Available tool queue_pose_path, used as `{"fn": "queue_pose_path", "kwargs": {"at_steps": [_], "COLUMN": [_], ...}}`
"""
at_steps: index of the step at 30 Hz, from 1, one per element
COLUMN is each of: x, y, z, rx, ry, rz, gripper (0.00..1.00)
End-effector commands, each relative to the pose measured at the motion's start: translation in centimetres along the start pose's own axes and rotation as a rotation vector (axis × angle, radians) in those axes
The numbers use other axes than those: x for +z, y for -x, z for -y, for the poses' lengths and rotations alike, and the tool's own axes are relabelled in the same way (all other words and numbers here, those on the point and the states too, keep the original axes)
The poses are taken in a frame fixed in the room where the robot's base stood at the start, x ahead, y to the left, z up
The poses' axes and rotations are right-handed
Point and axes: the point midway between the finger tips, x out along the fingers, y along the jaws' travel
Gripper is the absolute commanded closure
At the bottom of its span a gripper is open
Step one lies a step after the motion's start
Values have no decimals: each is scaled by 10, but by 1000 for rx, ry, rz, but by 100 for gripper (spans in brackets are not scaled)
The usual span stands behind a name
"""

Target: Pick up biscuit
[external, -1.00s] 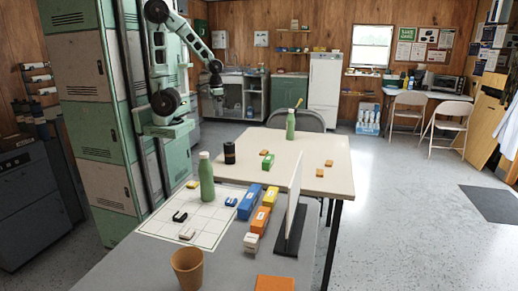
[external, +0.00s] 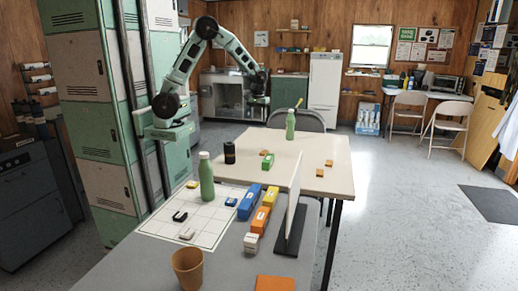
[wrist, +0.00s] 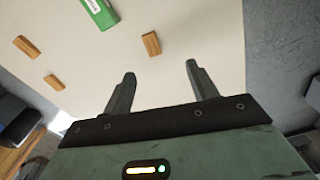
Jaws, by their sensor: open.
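Small tan-orange biscuits lie on the cream table. One biscuit (external: 263,152) is beside a green pack; two more, a biscuit (external: 329,163) and another biscuit (external: 320,172), lie to the right. In the wrist view, the biscuit by the green pack (wrist: 151,43) is just beyond the fingertips, and two more, a biscuit (wrist: 26,46) and another biscuit (wrist: 54,82), are at left. My gripper (external: 258,98) is above the far left side of the table, pointing down. It is open and empty; its spread fingers show in the wrist view (wrist: 159,70), apart from every biscuit.
The green pack (external: 267,161) lies near the biscuit; a dark canister (external: 229,152) and green bottle (external: 290,124) stand on the cream table (external: 300,185). A white upright panel (external: 289,203) stands on the grey table in front. The table's right side is mostly clear.

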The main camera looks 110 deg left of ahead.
Motion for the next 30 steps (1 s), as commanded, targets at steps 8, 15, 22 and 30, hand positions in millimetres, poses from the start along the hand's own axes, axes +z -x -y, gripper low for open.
{"fn": "queue_pose_path", "kwargs": {"at_steps": [8, 15, 22, 30], "x": [-13, -11, -10, -10], "y": [-28, -75, -120, -143], "z": [-28, -27, -27, -28], "rx": [11, 8, 9, 11], "ry": [106, 105, 103, 103], "rz": [20, 22, 21, 19], "gripper": [42, 42, 42, 42]}}
